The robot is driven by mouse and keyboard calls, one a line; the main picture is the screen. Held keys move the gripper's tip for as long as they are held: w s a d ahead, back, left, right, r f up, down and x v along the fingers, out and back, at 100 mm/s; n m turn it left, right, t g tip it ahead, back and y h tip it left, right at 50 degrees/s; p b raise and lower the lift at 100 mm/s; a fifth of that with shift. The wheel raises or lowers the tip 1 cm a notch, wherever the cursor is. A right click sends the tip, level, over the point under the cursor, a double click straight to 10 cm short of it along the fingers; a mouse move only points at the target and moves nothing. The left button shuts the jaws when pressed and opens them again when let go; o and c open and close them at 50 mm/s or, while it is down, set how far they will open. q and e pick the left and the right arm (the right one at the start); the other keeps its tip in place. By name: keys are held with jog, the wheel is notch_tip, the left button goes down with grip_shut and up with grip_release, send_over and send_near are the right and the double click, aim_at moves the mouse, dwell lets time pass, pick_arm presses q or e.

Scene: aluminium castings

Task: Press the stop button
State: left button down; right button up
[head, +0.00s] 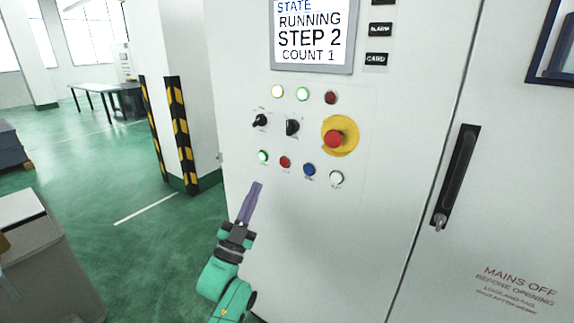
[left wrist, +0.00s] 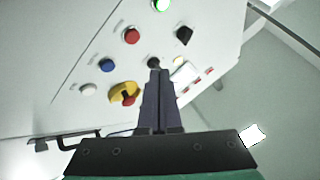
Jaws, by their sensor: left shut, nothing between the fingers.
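A small red button (head: 285,162) sits in the lower button row of the white cabinet panel, between a lit green button (head: 263,157) and a blue button (head: 309,169). A larger red mushroom button (head: 334,138) on a yellow disc is above and right of it. My left gripper (head: 258,186) is shut and empty, its purple fingers below and left of the red button in the head view. In the left wrist view the shut fingers (left wrist: 158,75) point toward the panel; the small red button (left wrist: 131,35) and the mushroom button (left wrist: 127,98) are both left of them. My right gripper is out of view.
Two black rotary switches (head: 292,127) and a white button (head: 336,178) share the panel. Three round lamps (head: 303,94) are above them. The screen (head: 312,30) reads RUNNING, STEP 2, COUNT 1. A black door handle (head: 456,175) is at right; striped posts (head: 181,130) are at left.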

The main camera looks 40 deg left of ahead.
aim_at(285, 162)
pick_arm(q)
jog(key=shift+s+d+r+t, duration=0.1)
jog(key=shift+s+r+t, duration=0.15)
jog(key=shift+r, duration=0.35)
jog(key=shift+s+r+t, duration=0.15)
jog(key=shift+s+r, duration=0.2)
jog(key=shift+r, duration=0.2)
jog(key=shift+w, duration=0.1)
jog(key=shift+w+b, duration=1.6)
jog(key=shift+w, duration=2.8)
jog(key=shift+w, duration=0.4)
